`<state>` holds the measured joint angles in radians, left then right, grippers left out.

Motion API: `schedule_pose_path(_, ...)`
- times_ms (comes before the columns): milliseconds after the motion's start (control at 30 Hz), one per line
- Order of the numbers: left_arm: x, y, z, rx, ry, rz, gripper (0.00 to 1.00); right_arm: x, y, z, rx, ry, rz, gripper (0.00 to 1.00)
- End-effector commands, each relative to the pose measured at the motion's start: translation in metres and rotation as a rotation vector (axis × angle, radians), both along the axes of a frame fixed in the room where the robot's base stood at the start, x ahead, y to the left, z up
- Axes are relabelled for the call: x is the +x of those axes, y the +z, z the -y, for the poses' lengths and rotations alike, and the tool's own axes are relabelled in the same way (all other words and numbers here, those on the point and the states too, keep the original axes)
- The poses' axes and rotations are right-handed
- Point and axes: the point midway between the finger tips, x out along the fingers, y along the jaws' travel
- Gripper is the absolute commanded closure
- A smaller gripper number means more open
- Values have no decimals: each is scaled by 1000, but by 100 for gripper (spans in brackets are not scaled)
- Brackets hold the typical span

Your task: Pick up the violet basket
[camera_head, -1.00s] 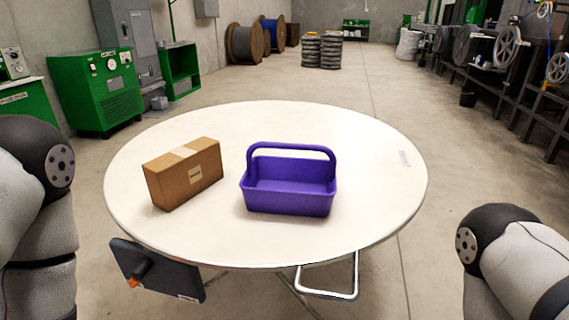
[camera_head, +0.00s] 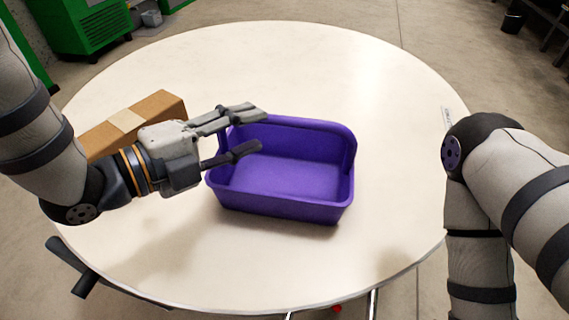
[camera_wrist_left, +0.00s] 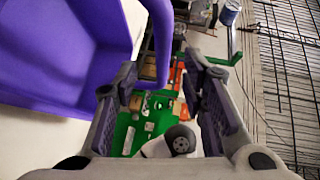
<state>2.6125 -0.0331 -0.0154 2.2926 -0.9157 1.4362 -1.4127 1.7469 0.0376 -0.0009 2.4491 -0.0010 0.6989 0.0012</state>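The violet basket (camera_head: 285,205) stands upright on the round white table (camera_head: 400,220), its arched handle (camera_head: 310,126) spanning it. My left gripper (camera_head: 257,130) is open and empty, reaching in from the left with its fingers over the basket's left part near the handle's left end. In the left wrist view the basket (camera_wrist_left: 60,60) fills the upper left, and the handle (camera_wrist_left: 163,40) shows ahead between the two open fingers (camera_wrist_left: 168,85). I cannot tell whether a finger touches it. My right arm is at the right; its gripper is out of view.
A brown cardboard box (camera_head: 150,108) stands on the table left of the basket, partly hidden behind my left gripper. The table's right and far parts are clear. A green cabinet (camera_head: 90,25) stands on the floor beyond the table.

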Motion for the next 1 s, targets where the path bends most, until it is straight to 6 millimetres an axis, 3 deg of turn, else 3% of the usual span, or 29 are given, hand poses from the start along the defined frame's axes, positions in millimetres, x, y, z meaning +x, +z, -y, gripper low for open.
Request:
schedule_pose_path(300,31,-6,41,-1,-1,-2,62,-1,-2,0,0,0,-5,60)
schedule_pose_path(533,34,-6,44,-1,2,-1,62,-1,-2,0,0,0,-4,60)
schedule_pose_path(567,34,-6,44,-1,2,-1,64,-1,-2,0,0,0,-4,60)
schedule_pose_path(700,34,-7,44,-1,2,-1,96,-1,-2,0,0,0,-4,60)
schedule_pose_path(733,34,-7,44,-1,1,-2,100,-1,-2,0,0,0,-4,60)
schedule_pose_path(1000,34,-6,44,-1,1,0,100,-1,-2,0,0,0,-4,60)
